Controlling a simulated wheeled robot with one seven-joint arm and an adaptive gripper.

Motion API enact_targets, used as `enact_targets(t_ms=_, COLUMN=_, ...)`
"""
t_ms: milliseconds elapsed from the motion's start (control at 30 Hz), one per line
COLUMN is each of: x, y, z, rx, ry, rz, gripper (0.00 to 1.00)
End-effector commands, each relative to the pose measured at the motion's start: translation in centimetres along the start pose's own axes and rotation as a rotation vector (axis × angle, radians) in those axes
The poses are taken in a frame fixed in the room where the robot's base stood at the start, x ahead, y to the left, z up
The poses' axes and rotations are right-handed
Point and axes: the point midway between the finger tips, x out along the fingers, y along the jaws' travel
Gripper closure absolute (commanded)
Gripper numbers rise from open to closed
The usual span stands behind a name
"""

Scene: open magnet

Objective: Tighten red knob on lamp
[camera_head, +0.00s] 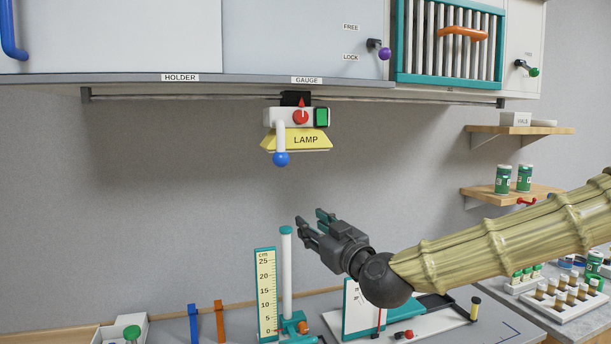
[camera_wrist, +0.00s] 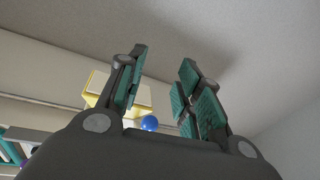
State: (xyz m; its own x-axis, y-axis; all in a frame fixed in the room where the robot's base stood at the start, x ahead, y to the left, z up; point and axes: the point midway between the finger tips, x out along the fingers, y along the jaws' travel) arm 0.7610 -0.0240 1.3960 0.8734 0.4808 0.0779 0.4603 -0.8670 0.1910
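The lamp (camera_head: 296,140) is a yellow trapezoid shade labelled LAMP under a white body, hung from a rail beneath the cabinet. The red knob (camera_head: 301,116) is on the front of its white body, with a small red pointer above it. In the wrist view, the yellow shade (camera_wrist: 91,98) and blue ball (camera_wrist: 149,123) show beyond the fingers; the red knob is not visible there.
The rail (camera_head: 200,97) runs under the cabinet edge. A ruler stand (camera_head: 266,290) with an upright post (camera_head: 287,270) rises from the bench below my gripper. Shelves with green cans (camera_head: 503,179) are at right. The wall space left of the lamp is clear.

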Motion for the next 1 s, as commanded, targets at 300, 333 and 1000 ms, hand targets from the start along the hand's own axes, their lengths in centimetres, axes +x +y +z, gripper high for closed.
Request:
enact_targets(t_ms=300, x=-2.1, y=4.4, z=-17.1, rx=-0.136, ry=0.257, rz=0.09, gripper=0.65)
enact_targets(t_ms=333, x=-2.2, y=4.5, z=-17.7, rx=-0.141, ry=0.265, rz=0.094, gripper=0.65)
enact_targets(t_ms=1000, x=4.0, y=5.3, z=-20.8, rx=-0.149, ry=0.277, rz=0.1, gripper=0.65)
